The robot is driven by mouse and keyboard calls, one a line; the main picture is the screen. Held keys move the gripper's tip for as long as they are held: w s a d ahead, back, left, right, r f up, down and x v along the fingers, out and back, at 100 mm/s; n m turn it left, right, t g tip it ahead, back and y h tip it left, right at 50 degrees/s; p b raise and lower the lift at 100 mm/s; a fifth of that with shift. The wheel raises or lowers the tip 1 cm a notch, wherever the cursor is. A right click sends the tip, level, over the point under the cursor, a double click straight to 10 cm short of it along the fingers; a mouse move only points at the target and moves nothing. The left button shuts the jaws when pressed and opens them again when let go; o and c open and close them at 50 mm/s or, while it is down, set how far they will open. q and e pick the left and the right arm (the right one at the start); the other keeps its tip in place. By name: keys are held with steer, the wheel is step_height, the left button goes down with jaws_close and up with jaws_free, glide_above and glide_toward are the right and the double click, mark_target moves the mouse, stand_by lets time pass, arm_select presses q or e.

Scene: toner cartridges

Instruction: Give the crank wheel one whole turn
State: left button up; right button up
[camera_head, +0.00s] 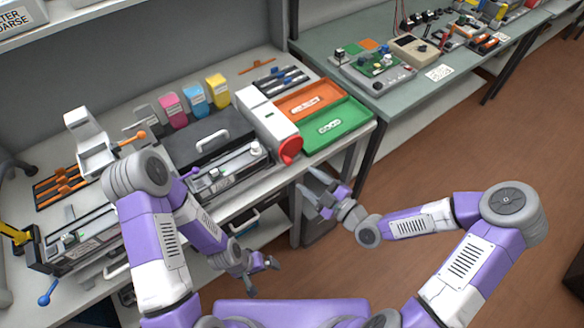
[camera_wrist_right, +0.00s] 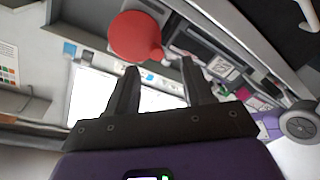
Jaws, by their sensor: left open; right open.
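The red crank wheel (camera_head: 290,149) sits on the front end of a white box-shaped machine (camera_head: 266,118) at the table's front edge. In the right wrist view the wheel is a red disc (camera_wrist_right: 135,36) with a small red knob (camera_wrist_right: 157,53) at its lower right. My right gripper (camera_head: 312,190) is open and empty, in front of and below the wheel. In the right wrist view its fingertips (camera_wrist_right: 159,68) are on either side of the knob's line, apart from it as far as I can tell. My left gripper (camera_head: 262,276) is open and empty, low in front of the table.
A green tray (camera_head: 350,125) and an orange tray (camera_head: 318,92) lie right of the machine. A black unit with a white handle (camera_head: 200,140) and several coloured cartridges (camera_head: 173,108) are to its left. Free floor (camera_head: 450,150) lies to the right.

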mark_target(295, 152)
steer(key=x, duration=0.7)
steer(key=shift+w+r, duration=0.3)
steer(key=shift+r, duration=0.05)
steer(key=shift+a, duration=0.15)
jaws_close()
